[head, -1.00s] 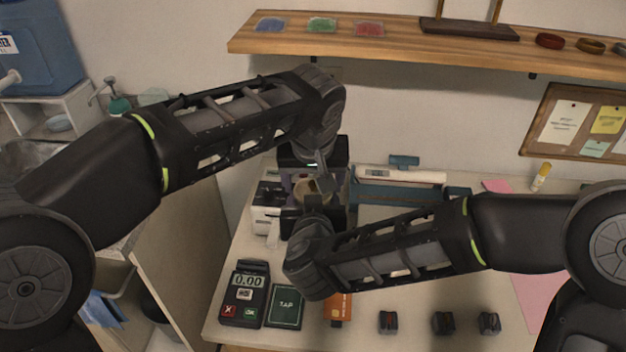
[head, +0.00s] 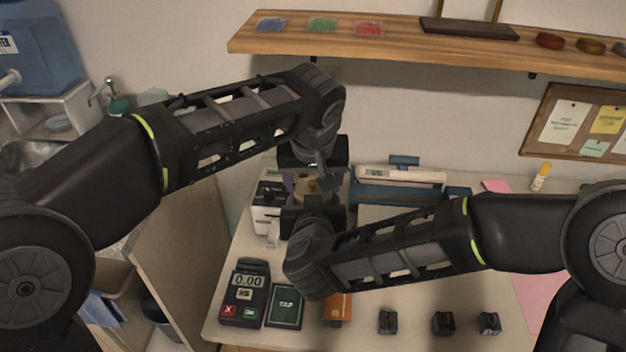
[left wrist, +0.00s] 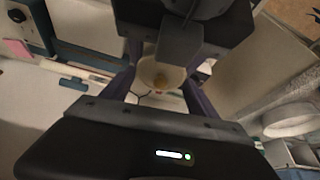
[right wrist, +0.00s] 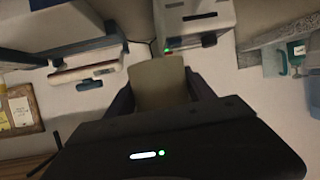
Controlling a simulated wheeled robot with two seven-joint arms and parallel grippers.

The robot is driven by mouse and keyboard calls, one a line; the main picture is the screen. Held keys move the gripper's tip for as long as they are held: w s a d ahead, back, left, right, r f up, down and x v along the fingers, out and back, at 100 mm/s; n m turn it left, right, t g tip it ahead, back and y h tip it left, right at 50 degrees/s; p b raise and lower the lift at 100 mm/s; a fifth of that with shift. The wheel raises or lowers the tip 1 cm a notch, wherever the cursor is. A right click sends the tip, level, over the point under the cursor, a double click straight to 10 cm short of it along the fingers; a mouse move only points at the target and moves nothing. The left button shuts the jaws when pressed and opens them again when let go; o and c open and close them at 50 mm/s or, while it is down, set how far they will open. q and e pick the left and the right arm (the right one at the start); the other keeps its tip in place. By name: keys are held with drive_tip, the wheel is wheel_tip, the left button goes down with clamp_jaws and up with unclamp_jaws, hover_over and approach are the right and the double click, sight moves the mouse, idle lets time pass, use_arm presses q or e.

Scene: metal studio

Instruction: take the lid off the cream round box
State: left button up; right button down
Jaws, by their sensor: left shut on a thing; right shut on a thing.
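The cream round box (right wrist: 160,85) shows its pale side between the dark fingers of my right gripper (right wrist: 161,100) in the right wrist view. That gripper is shut on the box. The lid (left wrist: 148,72), cream with a small tan-yellow knob-like spot, shows between the purple-grey fingers of my left gripper (left wrist: 161,92), which is shut on it. In the head view the left gripper (head: 312,178) is just behind the right gripper (head: 314,196), with the box mostly hidden between them. I cannot tell whether lid and box touch.
A white machine (head: 267,208) stands close left of the grippers. A blue-grey rack (head: 400,193) is behind right. A card terminal (head: 245,292), a green pad (head: 285,306) and several small dark blocks (head: 443,322) lie in front. The wooden shelf (head: 400,45) is above.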

sight(313, 184)
use_arm(q)
drive_tip(key=shift+r, duration=0.2)
idle(0.6)
drive_tip(key=shift+r, duration=0.9)
drive_tip(key=shift+r, duration=2.05)
